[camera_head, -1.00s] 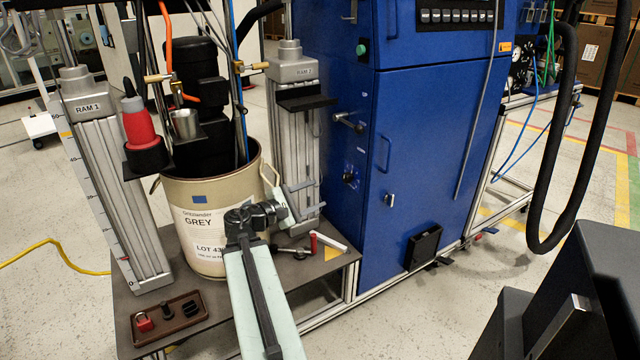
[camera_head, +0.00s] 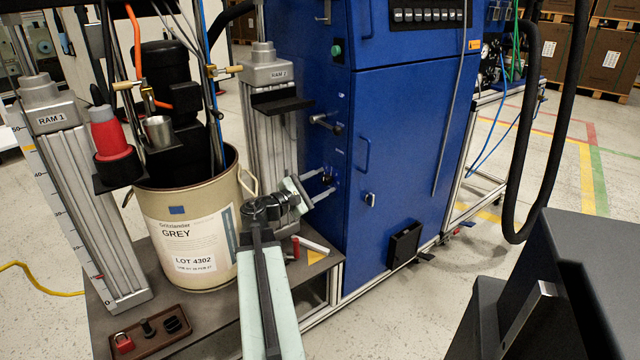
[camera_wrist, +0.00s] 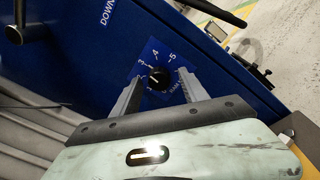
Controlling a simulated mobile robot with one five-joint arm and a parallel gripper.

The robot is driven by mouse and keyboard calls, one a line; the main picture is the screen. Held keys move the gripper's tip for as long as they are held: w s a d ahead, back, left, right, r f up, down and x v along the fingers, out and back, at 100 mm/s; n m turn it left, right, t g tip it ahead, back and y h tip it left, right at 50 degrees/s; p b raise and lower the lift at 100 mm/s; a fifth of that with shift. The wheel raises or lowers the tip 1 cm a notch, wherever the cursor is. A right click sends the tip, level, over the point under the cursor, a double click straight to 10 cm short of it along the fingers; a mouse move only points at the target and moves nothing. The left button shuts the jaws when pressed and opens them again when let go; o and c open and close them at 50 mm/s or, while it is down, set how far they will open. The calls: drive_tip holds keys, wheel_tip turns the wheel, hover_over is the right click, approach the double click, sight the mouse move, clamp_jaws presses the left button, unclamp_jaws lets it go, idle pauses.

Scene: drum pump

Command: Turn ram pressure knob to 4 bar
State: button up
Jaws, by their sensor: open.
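The ram pressure knob (camera_wrist: 159,77) is a small black round knob on a blue dial plate with white numbers; 3, 4 and 5 are legible in the wrist view. A pale mark shows on its face, but its exact setting is too small to read. In the head view, the knob (camera_head: 327,174) sits low on the side of the blue cabinet. My gripper (camera_wrist: 160,74) is open, with one finger on each side of the knob and a gap visible around it. In the head view, my gripper (camera_head: 327,183) reaches up to the cabinet side.
A lever handle (camera_head: 325,121) sticks out of the cabinet above the knob. A brown tray (camera_head: 150,330) lies on the platform at the front left.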

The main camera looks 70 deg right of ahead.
clamp_jaws()
drive_tip(key=shift+m, duration=0.3)
drive_tip(key=m+b, duration=0.1)
drive_tip(key=m, duration=0.2)
drive_tip(key=shift+f, duration=0.1)
drive_tip(key=shift+m+g+h+b, duration=0.3)
drive_tip(key=shift+m+b, duration=0.05)
drive_tip(key=shift+m, duration=1.95)
unclamp_jaws()
